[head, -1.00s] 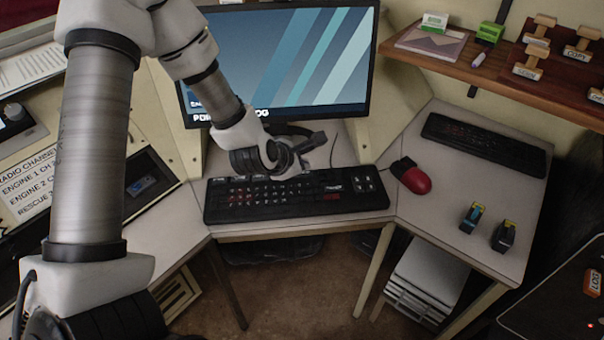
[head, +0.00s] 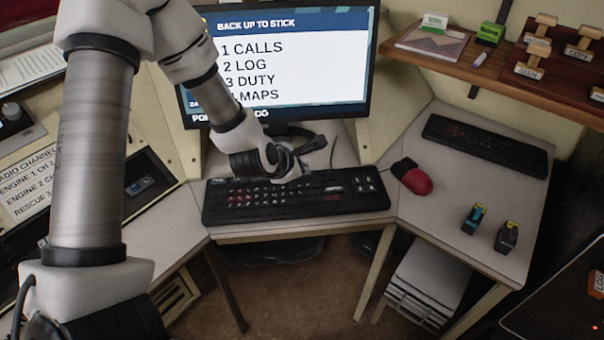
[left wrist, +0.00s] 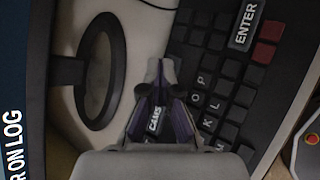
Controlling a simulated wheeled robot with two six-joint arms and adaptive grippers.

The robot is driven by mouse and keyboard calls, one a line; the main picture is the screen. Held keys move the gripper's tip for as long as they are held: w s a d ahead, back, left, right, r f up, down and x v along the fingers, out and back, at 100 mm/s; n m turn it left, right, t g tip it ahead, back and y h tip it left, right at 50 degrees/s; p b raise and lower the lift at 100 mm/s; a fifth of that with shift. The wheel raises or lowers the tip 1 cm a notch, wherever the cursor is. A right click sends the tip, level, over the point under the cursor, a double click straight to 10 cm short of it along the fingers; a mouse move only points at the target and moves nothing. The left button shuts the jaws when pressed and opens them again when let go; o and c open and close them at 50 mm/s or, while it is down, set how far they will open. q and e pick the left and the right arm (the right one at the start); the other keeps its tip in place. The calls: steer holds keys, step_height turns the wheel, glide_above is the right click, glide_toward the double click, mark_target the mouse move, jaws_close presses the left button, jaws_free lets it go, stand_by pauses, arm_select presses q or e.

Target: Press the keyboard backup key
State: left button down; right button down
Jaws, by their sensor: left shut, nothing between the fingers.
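The black keyboard (head: 345,197) lies on the middle desk below the monitor (head: 300,60). The monitor shows a "BACK UP TO STICK" list with calls, log, duty and maps. My left gripper (head: 308,150) is low over the keyboard's back edge, below the monitor. In the left wrist view its fingers (left wrist: 161,85) are shut and empty over the keyboard's upper rows. A "CAMS" key (left wrist: 153,120) shows by the fingers, and an ENTER key (left wrist: 243,25) farther off. I cannot make out a backup key label; the gripper hides some keys. My right gripper is not in view.
A red and black mouse (head: 413,178) lies right of the keyboard. A second keyboard (head: 485,145) and two small dark items (head: 473,218) are on the right desk. A wooden shelf (head: 500,88) holds stamps. A blue stick (head: 139,185) is at left.

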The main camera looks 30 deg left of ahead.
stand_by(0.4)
arm_select(q)
steer(key=shift+r+p, duration=0.5)
steer(key=shift+r, duration=0.25)
step_height(320, 180, up, 5)
steer(key=p, duration=0.4)
stand_by(0.8)
